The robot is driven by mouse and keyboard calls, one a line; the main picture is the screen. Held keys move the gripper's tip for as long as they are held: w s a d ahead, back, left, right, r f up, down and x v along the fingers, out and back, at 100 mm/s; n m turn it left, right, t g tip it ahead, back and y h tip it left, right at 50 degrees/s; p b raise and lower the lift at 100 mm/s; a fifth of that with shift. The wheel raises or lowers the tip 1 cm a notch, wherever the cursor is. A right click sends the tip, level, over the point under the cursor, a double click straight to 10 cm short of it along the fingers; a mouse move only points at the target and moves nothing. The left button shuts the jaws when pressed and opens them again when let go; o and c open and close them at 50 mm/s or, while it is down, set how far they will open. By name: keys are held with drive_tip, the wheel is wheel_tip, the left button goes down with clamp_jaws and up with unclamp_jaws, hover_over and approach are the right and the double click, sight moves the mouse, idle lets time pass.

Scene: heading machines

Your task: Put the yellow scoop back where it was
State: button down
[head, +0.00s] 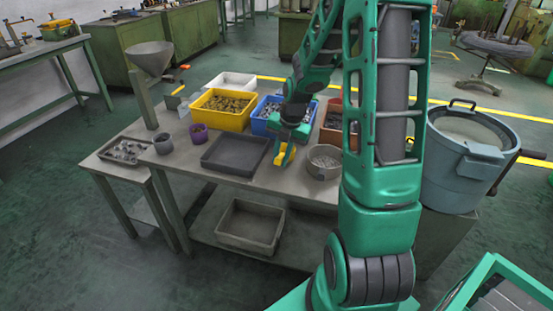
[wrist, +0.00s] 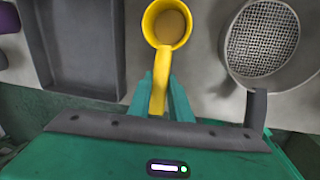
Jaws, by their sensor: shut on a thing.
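The yellow scoop (head: 281,155) is in my gripper (head: 287,147), over the front part of the workbench (head: 190,128). In the wrist view, the scoop (wrist: 168,22) points away from me, and its handle lies between the green fingers of my gripper (wrist: 160,90), which are shut on it. The inside of its round cup looks plain yellow-brown. The scoop is between the dark shallow tray (head: 235,156) on the left and the round mesh sieve (head: 325,160) on the right. I cannot tell whether it touches the bench.
A yellow bin (head: 222,122), a blue bin (head: 259,126) and a red-brown bin (head: 330,136) hold small parts behind. A blue-grey drum (head: 460,165) stands right. Bare bench shows around the scoop.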

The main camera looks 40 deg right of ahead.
drive_tip(key=c, duration=1.6)
unclamp_jaws()
drive_tip(key=shift+f, duration=0.1)
wheel_tip(320, 180, up, 11)
drive_tip(key=s, duration=0.2)
drive_tip(key=s+a+r+m, duration=0.1)
drive_tip(key=s+m, duration=0.8)
drive_tip(key=m, duration=0.1)
drive_tip(key=s+a+r+m+g, duration=0.1)
drive_tip(key=s+m, duration=0.7)
drive_tip(key=m, duration=0.2)
drive_tip(key=s+a+r+m+g, duration=0.1)
drive_tip(key=s+a+m, duration=0.1)
drive_tip(key=s+m, duration=0.7)
drive_tip(key=shift+s+r+m+h, duration=0.15)
drive_tip(key=shift+m+h, duration=0.05)
drive_tip(key=shift+m, duration=0.3)
drive_tip(key=shift+s+r+m+h, duration=0.1)
drive_tip(key=shift+s+m+h, duration=0.1)
drive_tip(key=shift+m, duration=0.3)
drive_tip(key=shift+w, duration=0.1)
